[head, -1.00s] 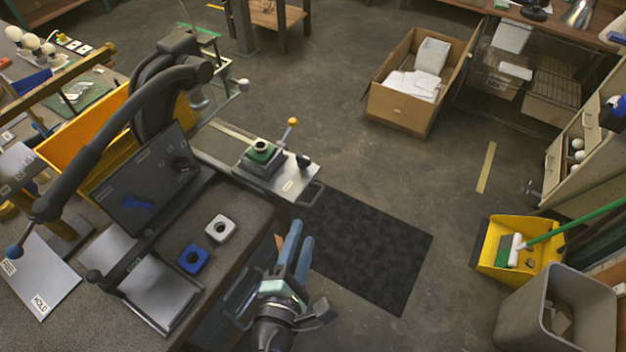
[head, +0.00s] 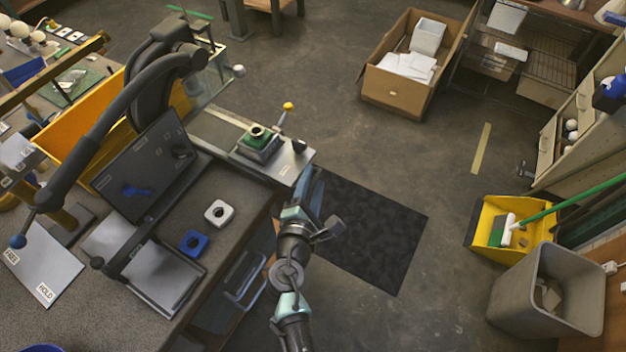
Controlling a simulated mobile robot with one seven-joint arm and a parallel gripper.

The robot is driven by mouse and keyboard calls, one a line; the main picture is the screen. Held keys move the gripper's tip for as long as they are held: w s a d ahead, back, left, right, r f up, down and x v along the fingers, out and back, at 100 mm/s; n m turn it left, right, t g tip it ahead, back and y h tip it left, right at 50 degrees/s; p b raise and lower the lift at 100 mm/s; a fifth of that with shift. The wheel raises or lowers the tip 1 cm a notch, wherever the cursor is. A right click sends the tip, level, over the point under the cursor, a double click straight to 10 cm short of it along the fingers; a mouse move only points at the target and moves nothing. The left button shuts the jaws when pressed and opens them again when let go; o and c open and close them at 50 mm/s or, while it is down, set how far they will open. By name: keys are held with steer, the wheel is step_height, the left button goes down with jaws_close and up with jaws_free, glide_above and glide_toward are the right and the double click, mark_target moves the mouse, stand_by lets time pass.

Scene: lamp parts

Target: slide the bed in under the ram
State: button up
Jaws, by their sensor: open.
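The bed (head: 293,169) is a light metal plate at the table's far right edge. On it sits a dark block with a green-topped round part (head: 258,137), and a yellow-knobbed lever (head: 287,108) stands behind that. The bed is out to the right of the dark press (head: 150,95); I cannot clearly make out the ram on it. My gripper (head: 312,188) has blue fingers and is open and empty. It is beside the bed's near right end, close to the end handle; whether it touches is unclear.
A blue square part (head: 193,242) and a white one (head: 217,212) lie on the table. A long dark lever with a blue knob (head: 18,241) reaches over the left side. Black floor mat (head: 375,235) and open floor are on the right.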

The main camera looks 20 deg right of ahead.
steer(key=shift+w+d, duration=0.15)
jaws_close()
steer(key=shift+f, duration=0.1)
steer(key=shift+f, duration=0.1)
stand_by(1.2)
